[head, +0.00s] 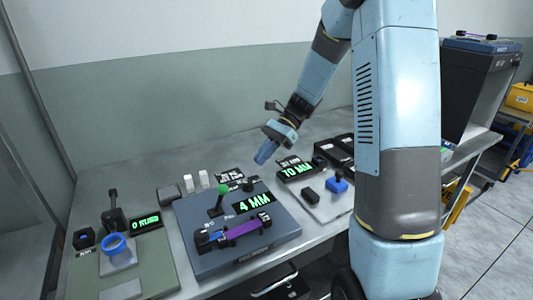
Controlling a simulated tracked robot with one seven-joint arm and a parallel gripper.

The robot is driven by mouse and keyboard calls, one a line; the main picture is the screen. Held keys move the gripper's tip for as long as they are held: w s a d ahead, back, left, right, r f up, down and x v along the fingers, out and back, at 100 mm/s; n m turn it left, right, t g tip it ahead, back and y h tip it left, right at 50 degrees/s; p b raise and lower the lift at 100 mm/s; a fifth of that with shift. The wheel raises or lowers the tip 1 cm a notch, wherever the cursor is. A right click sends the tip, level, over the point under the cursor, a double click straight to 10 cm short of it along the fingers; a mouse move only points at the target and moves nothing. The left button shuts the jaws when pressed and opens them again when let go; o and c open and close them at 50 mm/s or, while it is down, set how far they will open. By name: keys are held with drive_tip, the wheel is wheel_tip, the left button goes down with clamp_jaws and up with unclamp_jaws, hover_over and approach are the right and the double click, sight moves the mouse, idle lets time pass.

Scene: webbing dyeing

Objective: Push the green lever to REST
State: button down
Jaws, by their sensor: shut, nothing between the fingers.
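The green lever (222,189) is a green ball on a dark stem that stands up from a dark blue-grey console (245,261). Small white marks lie near its base, too small to read. The lever's stem leans slightly right toward its top. My gripper (263,157) is shut and empty, pointing down and left. In the picture it is above and right of the green ball, apart from it, over the back of the bench.
The console has a green "4 MM" display (253,203) and a purple strip (243,229). A left station has a black lever (114,211) and blue ring (114,243). A right station has a "70 MM" display (296,171) and blue knob (337,182).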

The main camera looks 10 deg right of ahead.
approach(219, 199)
drive_tip(key=shift+w+d+f, duration=0.4)
drive_tip(key=shift+d+f, duration=0.2)
drive_tip(key=shift+w+d+f, duration=0.4)
drive_tip(key=shift+d+f, duration=0.15)
drive_tip(key=a, duration=0.1)
drive_tip(key=s+a, duration=0.1)
drive_tip(key=shift+s+a+r, duration=0.15)
drive_tip(key=shift+s+a, duration=0.1)
drive_tip(key=shift+a, duration=0.15)
drive_tip(key=shift+s+a+r, duration=0.1)
drive_tip(key=shift+s+a, duration=0.1)
drive_tip(key=shift+a, duration=0.3)
